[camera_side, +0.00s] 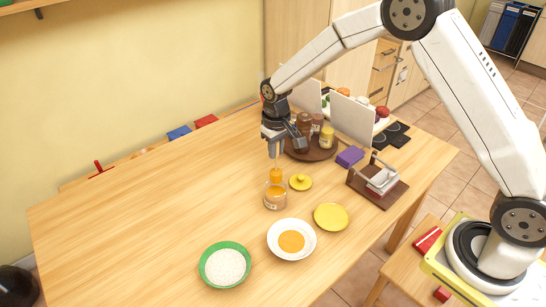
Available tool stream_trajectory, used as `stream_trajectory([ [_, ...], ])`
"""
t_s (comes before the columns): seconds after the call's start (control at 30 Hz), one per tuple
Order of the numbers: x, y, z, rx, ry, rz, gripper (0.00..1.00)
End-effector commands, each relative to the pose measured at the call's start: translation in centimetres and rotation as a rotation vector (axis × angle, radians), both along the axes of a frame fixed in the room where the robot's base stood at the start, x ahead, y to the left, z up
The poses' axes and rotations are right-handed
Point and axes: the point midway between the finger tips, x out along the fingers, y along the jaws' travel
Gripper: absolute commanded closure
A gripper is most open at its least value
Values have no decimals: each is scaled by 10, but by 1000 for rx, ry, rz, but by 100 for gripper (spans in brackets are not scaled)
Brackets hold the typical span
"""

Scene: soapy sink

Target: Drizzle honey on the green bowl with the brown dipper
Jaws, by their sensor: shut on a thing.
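My gripper (276,146) points down above the glass honey jar (275,199) and is shut on the thin handle of the dipper (276,175). The dipper hangs upright, and its head looks orange, as if coated with honey. The head is at or just above the jar's mouth; I cannot tell if it is still partly inside. The green bowl (225,264) stands at the front left of the jar and holds a white, grainy food. A white bowl (292,239) with an orange patch in its middle stands in front of the jar.
A yellow lid (301,182) and a yellow plate (331,217) lie right of the jar. A round brown tray (311,152) with jars, a purple block (350,156) and a wooden rack (377,184) stand farther right. The table's left side is clear.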

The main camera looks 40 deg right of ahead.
Motion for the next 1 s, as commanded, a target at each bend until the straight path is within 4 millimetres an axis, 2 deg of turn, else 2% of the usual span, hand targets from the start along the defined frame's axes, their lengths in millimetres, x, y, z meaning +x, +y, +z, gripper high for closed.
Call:
stream_trajectory([
  [0.27,-1,5,0,0,1,9,100],
  [0.47,-4,31,0,0,0,57,100],
  [0.57,-9,54,-1,0,0,101,100],
  [0.77,-25,114,-1,0,0,214,100],
  [1.0,-57,186,-3,0,1,360,100],
])
